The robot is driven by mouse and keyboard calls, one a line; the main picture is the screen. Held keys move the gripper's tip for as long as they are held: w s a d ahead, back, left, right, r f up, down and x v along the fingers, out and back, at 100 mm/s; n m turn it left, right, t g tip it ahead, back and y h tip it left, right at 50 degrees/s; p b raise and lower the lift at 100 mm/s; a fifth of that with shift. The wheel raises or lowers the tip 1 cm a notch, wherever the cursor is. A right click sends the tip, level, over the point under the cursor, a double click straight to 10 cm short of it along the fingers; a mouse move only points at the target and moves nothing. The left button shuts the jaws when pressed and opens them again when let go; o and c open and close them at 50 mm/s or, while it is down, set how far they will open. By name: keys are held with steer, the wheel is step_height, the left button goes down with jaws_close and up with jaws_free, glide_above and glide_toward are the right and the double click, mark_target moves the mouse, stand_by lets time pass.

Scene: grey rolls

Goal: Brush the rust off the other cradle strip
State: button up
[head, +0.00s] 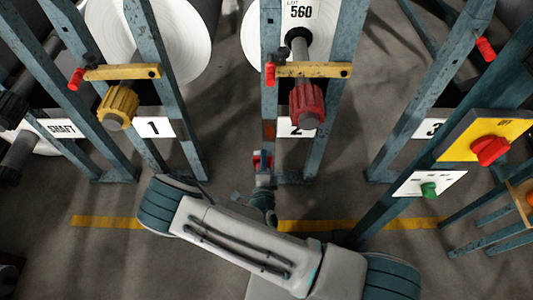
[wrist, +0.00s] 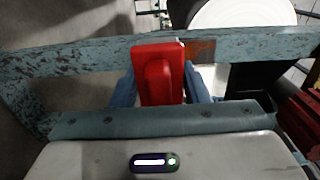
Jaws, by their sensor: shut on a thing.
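My gripper (head: 262,160) is shut on a red brush (wrist: 158,75), with one blue finger on each side of it in the wrist view. The brush's far end is at a worn blue-green strip (wrist: 80,62); I cannot tell whether it touches. A brown-red rust patch (wrist: 201,50) shows on this strip, just right of the brush. In the head view the rust patch (head: 269,131) is on the left upright of stand 2, just above my gripper. The bristles are mostly hidden; a pale edge shows beside the red block.
A red knob (head: 306,105) on a shaft and a yellow bar (head: 313,70) stand above the rust patch. A yellow knob (head: 118,106) is at stand 1. A yellow panel with a red switch (head: 490,150) is at right. White rolls (head: 150,35) stand behind.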

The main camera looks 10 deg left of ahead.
mark_target(265, 135)
steer(key=shift+b+x, duration=0.95)
steer(key=shift+x, duration=1.9)
steer(key=shift+x, duration=1)
